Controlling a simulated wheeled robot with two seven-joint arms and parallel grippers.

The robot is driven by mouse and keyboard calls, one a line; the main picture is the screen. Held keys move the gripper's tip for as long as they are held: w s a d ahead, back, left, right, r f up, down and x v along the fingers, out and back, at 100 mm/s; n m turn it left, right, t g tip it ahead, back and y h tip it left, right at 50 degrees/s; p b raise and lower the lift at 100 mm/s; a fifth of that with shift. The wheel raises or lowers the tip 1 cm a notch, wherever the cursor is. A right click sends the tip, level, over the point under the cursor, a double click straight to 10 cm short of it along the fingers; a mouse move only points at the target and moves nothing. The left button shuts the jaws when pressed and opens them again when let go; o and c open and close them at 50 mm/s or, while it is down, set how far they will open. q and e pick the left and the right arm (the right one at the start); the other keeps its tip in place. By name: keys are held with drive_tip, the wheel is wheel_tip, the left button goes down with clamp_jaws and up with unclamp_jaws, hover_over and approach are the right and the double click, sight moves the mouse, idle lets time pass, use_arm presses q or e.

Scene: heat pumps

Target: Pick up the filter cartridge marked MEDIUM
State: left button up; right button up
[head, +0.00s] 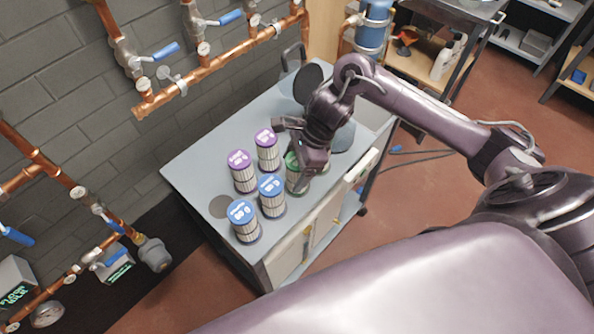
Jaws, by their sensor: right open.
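Several pleated filter cartridges stand upright on a grey cabinet top (205,157). Two have purple caps, one nearer the wall (242,172) and one behind it to the right (267,150). Two have blue caps, one at the front (243,221) and one to its right (271,196). A green-capped cartridge (293,175) is partly hidden by my right gripper (289,152). The cap lettering is too small to read, so I cannot tell which is MEDIUM. My right gripper is open, over and beside the green cartridge; I cannot tell if it touches. My left gripper is not in view.
Copper pipes with blue-handled valves (230,17) run along the block wall behind the cabinet. A shelf cart with a white bottle (442,60) stands beyond. The left corner of the top is clear.

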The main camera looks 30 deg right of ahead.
drive_tip(key=shift+f, duration=0.1)
drive_tip(key=c, duration=1.1)
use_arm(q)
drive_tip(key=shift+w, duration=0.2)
use_arm(e)
drive_tip(key=shift+c, duration=0.2)
